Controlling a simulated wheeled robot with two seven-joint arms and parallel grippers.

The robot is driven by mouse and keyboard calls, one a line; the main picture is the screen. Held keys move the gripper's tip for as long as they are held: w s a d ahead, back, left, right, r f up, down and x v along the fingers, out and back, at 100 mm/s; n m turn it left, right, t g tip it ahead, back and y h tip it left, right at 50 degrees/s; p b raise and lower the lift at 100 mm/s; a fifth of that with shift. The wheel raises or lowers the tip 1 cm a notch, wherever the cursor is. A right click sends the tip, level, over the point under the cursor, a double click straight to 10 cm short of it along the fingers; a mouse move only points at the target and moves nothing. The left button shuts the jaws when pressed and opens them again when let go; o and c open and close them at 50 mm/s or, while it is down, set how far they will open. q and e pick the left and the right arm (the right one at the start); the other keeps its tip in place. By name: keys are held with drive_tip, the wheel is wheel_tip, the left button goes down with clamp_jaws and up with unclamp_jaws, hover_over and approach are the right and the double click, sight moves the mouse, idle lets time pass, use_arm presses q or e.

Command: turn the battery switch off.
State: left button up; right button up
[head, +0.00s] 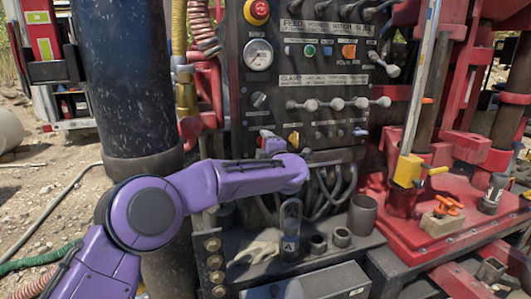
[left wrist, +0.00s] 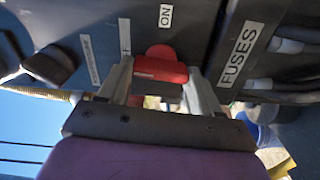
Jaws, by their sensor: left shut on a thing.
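The battery switch has a red handle (left wrist: 160,68) on a dark panel, between the two fingers of my left gripper (left wrist: 158,80) in the left wrist view. The fingers are shut on the handle, which lies crosswise between them in that picture. An ON label (left wrist: 166,15) is just above the handle. Another label (left wrist: 124,37), of which only an F shows clearly, is to its left, partly hidden by a finger. My right gripper is not seen.
Hoses hang below.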

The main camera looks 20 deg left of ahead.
use_arm(q)
drive_tip(key=shift+a+r+n+b, duration=0.2)
drive_tip(key=shift+n+b, duration=0.15)
drive_tip(key=shift+n, duration=0.15)
drive_tip(key=shift+r, duration=0.1)
drive_tip(key=o, duration=1.1)
drive_tip(key=shift+d, duration=0.1)
drive_tip(key=shift+c, duration=0.2)
drive_tip(key=shift+w+f, duration=0.1)
drive_tip(key=shift+f, duration=0.15)
drive_tip(key=b+v, duration=0.2)
drive_tip(key=v, duration=0.8)
drive_tip(key=shift+b, duration=0.4)
drive_tip(key=shift+d, duration=0.1)
